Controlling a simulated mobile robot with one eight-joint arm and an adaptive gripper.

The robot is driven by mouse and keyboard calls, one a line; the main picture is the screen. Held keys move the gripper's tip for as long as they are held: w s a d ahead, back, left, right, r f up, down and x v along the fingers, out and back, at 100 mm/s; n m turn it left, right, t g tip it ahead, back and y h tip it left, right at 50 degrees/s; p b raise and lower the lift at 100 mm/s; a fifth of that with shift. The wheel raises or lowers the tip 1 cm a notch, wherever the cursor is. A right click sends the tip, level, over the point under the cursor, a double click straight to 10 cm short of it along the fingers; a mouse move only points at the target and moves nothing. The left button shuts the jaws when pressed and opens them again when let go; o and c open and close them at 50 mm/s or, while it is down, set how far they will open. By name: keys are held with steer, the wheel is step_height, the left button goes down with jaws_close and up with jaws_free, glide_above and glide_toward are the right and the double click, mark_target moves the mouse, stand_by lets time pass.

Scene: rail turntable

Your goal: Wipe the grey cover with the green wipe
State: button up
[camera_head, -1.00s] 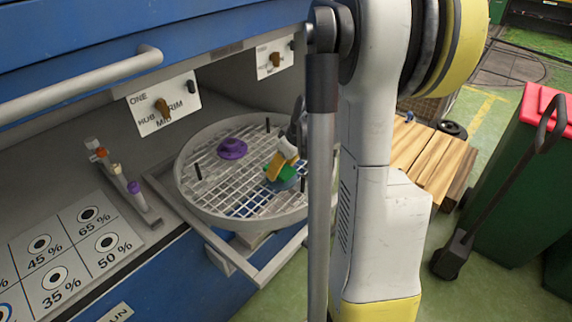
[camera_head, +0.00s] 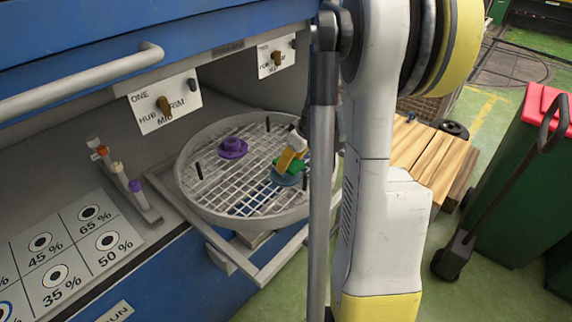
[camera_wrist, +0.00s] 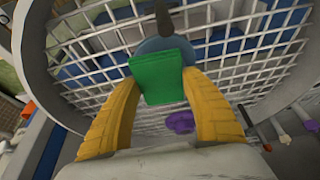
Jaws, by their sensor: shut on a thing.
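The green wipe (camera_wrist: 160,76) is pinched between the yellow fingers of my gripper (camera_wrist: 160,84) in the wrist view. It also shows in the head view (camera_head: 294,167) beside my gripper (camera_head: 288,162). The grey cover (camera_head: 285,179), a blue-grey disc, lies on the round grid turntable (camera_head: 215,203). The wipe is over the cover, and it hides part of the cover (camera_wrist: 157,46) in the wrist view. Whether the wipe touches the cover is hard to tell. My arm hides the right side of the turntable in the head view.
A purple knobbed piece (camera_head: 233,148) sits on the grid, away from my gripper. Black posts (camera_head: 198,170) stand up from the grid. A rack of small vials (camera_head: 137,192) stands left of the turntable. Blue cabinet panels (camera_head: 120,25) hang above.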

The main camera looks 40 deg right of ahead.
step_height(320, 180, up, 8)
steer(key=p, duration=0.6)
steer(key=shift+s, duration=0.1)
stand_by(0.6)
